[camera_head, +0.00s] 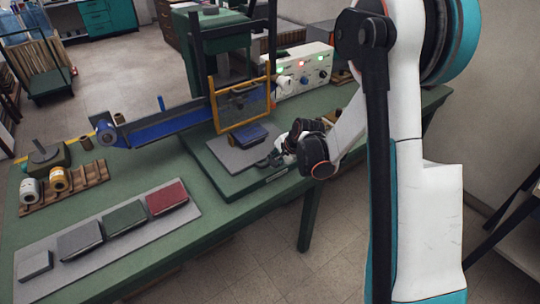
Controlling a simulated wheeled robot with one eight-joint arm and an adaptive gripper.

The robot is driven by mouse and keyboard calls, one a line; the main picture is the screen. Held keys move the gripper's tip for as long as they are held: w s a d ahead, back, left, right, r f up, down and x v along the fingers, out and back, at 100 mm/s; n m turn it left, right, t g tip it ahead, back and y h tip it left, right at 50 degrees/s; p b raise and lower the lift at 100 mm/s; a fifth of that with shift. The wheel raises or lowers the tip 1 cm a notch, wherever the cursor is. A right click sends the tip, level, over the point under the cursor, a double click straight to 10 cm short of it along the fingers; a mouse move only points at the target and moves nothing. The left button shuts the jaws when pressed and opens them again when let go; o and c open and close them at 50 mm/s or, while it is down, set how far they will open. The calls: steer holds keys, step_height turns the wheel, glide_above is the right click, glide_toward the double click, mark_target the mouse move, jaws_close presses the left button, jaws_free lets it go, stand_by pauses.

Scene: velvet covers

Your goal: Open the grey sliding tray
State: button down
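The grey sliding tray (222,158) lies on a dark green base (222,186) on the bench, below a machine frame. The wrist and black joints hide part of that edge, and a small dark part shows beside the fingers. I cannot tell whether the fingers touch the tray or are open or shut.
An orange-framed guard (241,127) stands upright behind the tray. A blue rail (165,124) runs to its left. A control box (303,71) with lit lamps stands behind. A grey board (146,239) with dark and red blocks lies at front left. Spools (59,180) sit on a wooden rack.

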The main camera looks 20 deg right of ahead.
steer(key=shift+s+d, duration=0.1)
steer(key=shift+s, duration=0.25)
steer(key=c, duration=1.6)
jaws_free()
steer(key=v, duration=1.2)
